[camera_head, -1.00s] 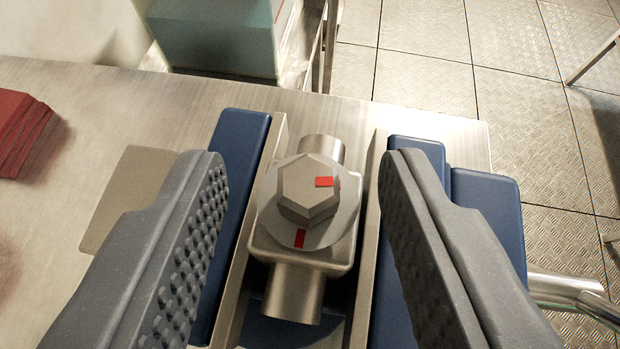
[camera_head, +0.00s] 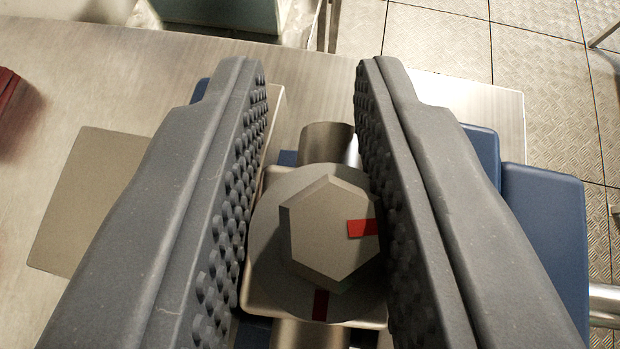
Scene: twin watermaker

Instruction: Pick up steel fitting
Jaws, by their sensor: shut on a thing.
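The steel fitting (camera_head: 325,230) has a hexagonal head with a red mark, a round flange with a second red mark, and pipe stubs at its far and near ends. My gripper (camera_head: 310,75) is shut on the fitting, with one studded grey finger on each side of it. The fingers hide most of the holder around it and the fitting's sides. I cannot tell whether the fitting is clear of its holder.
Blue blocks (camera_head: 545,225) of the holder show at the right. The steel table (camera_head: 110,75) has a flat square plate (camera_head: 85,195) and a dark red object (camera_head: 8,90) at the left. Beyond its far edge lies tiled floor (camera_head: 440,40).

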